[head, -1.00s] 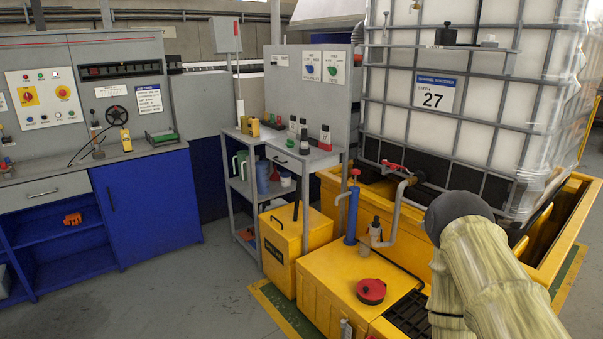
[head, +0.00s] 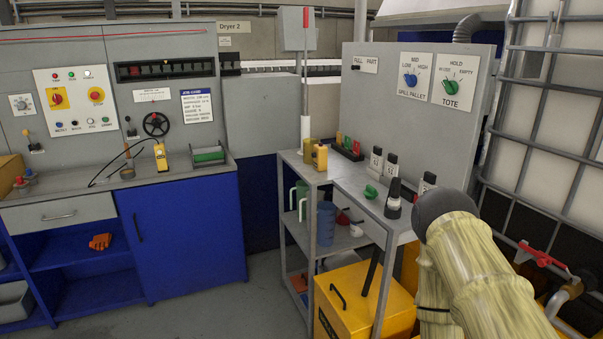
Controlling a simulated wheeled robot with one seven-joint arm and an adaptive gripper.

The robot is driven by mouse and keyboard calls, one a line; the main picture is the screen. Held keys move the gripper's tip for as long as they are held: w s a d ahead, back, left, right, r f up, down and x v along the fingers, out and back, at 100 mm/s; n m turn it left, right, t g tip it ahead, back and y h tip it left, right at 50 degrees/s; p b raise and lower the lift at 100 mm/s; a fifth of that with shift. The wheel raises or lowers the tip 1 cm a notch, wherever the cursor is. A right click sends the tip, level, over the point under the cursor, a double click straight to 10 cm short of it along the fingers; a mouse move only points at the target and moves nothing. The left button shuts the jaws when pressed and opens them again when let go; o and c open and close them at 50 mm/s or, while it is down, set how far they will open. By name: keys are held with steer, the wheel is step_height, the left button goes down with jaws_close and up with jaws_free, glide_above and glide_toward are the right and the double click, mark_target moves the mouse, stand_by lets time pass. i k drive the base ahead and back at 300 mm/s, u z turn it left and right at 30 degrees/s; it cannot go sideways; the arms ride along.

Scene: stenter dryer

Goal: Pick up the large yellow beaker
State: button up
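No thing in view is clearly a large yellow beaker. A dull yellow upright cylinder (head: 308,149) stands at the back left of the grey cart's top; it is partly hidden, and I cannot tell whether it is the beaker. In front of it is a brighter yellow container (head: 320,158) with a dark top. My arm, in a pale streaked sleeve, shows at the lower right and covers part of the cart's right side. My gripper is not in view.
The grey cart (head: 345,188) carries black-and-white bottles (head: 376,162) and a green item (head: 371,191). A blue bench (head: 185,240) is at left. The caged tote (head: 560,110) is at right. Floor between bench and cart is clear.

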mark_target(311, 152)
steer(key=u, duration=0.3)
steer(key=i, duration=1.65)
steer(key=u, duration=0.3)
